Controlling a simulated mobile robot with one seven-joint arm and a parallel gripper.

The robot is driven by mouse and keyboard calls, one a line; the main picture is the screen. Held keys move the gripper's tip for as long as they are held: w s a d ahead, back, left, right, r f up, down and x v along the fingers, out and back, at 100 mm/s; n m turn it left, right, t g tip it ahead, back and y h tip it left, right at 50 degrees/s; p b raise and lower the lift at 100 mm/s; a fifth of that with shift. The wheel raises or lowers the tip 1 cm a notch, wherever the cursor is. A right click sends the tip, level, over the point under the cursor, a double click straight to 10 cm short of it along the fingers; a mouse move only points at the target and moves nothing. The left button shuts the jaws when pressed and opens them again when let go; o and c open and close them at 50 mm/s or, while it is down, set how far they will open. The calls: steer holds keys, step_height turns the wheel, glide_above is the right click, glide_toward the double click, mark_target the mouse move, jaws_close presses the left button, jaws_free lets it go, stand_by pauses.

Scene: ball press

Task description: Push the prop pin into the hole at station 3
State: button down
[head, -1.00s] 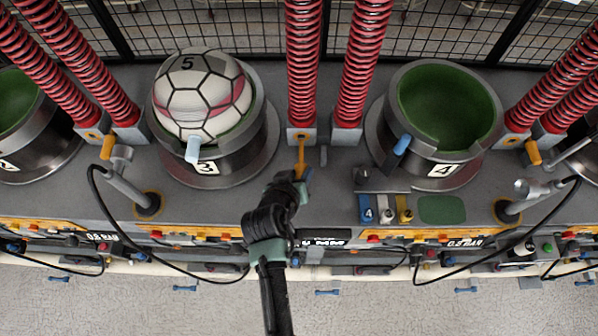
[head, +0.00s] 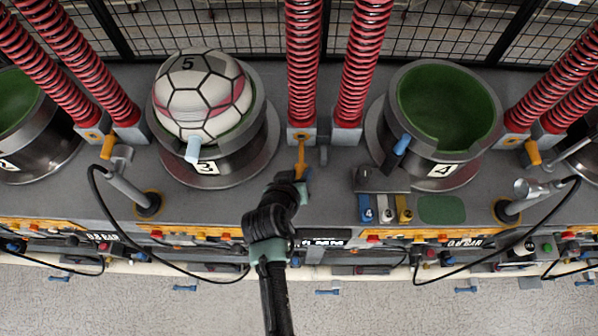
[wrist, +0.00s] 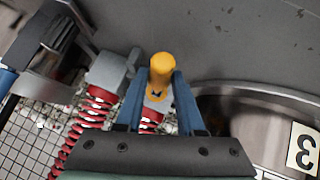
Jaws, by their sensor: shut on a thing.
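The prop pin is a yellow-orange rod (head: 301,155) in the head view, at the grey block (head: 294,133) under the left red spring of the middle pair. Its far end meets or overlaps the block's front; how deep it sits in the hole cannot be told, as the hole is hidden. My gripper (head: 301,178) is shut on the pin's near end. In the wrist view the pin's round end (wrist: 161,68) shows between the blue fingers of my gripper (wrist: 157,80). Station 3 is the round pot with the label 3 (head: 207,167), left of the pin.
A white and pink ball (head: 200,95) sits in the station 3 pot. The station 4 pot (head: 440,115) is green inside and empty. A grey stub (head: 323,155) stands just right of the pin. A rack of blue, white and yellow pieces (head: 385,208) lies to the right.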

mark_target(301, 145)
steer(key=shift+w+b, duration=1.85)
steer(key=shift+w, duration=2)
steer(key=shift+c, duration=2.2)
jaws_free()
steer(key=shift+s, duration=0.15)
steer(key=b+v, duration=0.1)
steer(key=v, duration=1.1)
steer(key=shift+s+r, duration=0.2)
steer(key=shift+r, duration=0.1)
steer(key=shift+a, duration=0.15)
